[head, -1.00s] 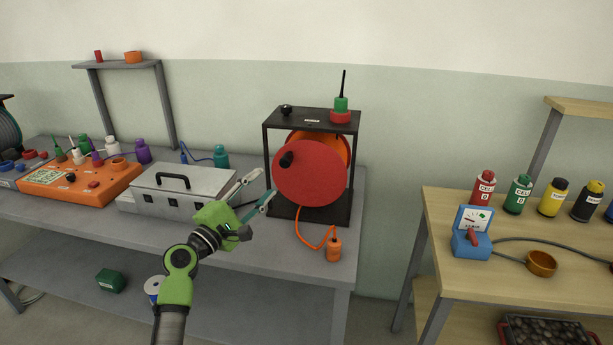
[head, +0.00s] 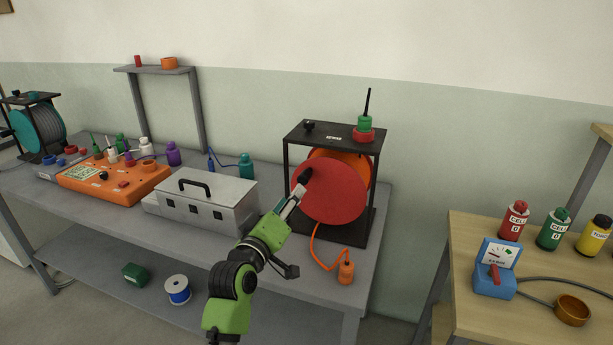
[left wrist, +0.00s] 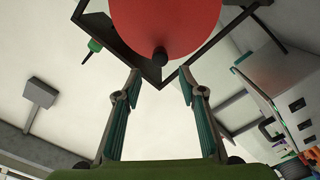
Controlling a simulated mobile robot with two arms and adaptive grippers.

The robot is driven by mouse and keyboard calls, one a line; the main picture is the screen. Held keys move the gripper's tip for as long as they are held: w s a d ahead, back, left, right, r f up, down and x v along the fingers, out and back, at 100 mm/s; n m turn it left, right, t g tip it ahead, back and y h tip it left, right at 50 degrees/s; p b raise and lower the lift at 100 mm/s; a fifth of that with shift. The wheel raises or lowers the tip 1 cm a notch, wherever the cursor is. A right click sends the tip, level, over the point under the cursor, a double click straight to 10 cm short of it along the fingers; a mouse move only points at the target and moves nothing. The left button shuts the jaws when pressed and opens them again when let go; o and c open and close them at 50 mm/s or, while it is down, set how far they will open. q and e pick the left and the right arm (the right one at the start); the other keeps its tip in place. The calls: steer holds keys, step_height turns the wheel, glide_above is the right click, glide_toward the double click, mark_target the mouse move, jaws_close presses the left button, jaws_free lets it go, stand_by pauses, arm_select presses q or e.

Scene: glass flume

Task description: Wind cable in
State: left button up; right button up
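The cable reel has a red disc (head: 330,192) on its front, inside a black frame (head: 376,170) on the grey bench. A black crank knob (head: 305,175) sticks out from the disc at its upper left. An orange cable (head: 314,248) hangs from the reel down to an orange plug end (head: 346,272) on the bench. My left gripper (head: 298,192) is at the disc, close to the knob. In the left wrist view its fingers are open, with the knob (left wrist: 160,56) ahead between the tips. I cannot tell whether they touch it. My right gripper is not in view.
A grey metal box (head: 206,202) stands left of the reel, with an orange panel (head: 112,182) beyond it. A green and red piece with a black rod (head: 365,130) sits on the frame. A wooden table (head: 465,235) with a blue meter (head: 495,272) is at the right.

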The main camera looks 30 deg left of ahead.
mark_target(302, 182)
arm_select(q)
steer(key=p+x, duration=0.1)
steer(key=x, duration=1)
steer(key=shift+w, duration=0.3)
jaws_close()
